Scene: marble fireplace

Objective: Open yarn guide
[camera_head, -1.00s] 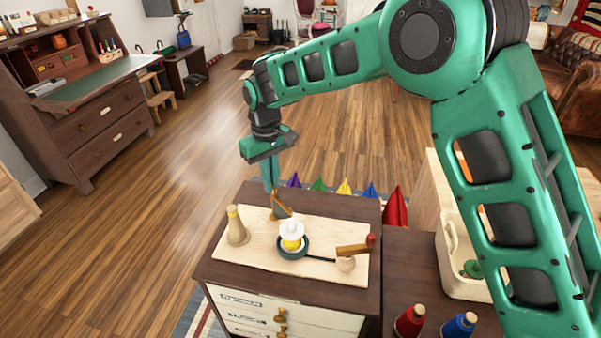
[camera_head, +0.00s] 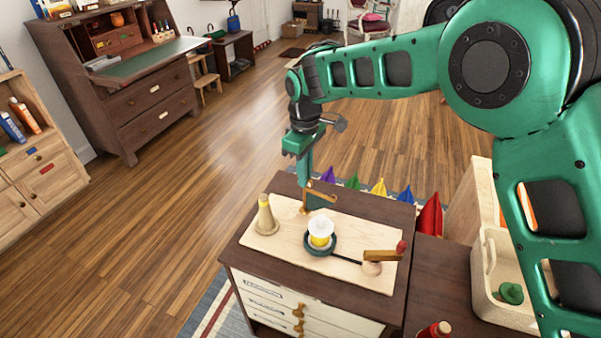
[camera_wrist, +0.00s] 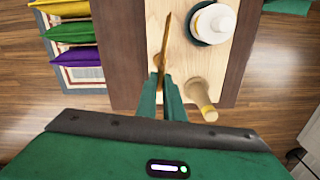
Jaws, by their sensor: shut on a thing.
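The yarn guide (camera_head: 322,194) is a thin orange-brown arm at the back edge of a pale wooden board (camera_head: 268,238). In the wrist view it is a narrow strip (camera_wrist: 166,42) running away from my fingers. My gripper (camera_head: 306,190) points down at the guide; its fingers (camera_wrist: 165,88) are closed on the guide's near end. The fingers hide part of the guide, and how it joins the board is unclear. A white-topped yellow spool (camera_head: 320,232) stands in a dark ring in front of the guide.
A pale cone (camera_head: 265,216) stands close to my fingers on the board's left. A wooden-handled crank (camera_head: 382,257) is at the right. The board lies on a dark cabinet (camera_head: 350,298). Coloured cloth points (camera_head: 378,188) line its back; a pale bin (camera_head: 490,262) is at the right.

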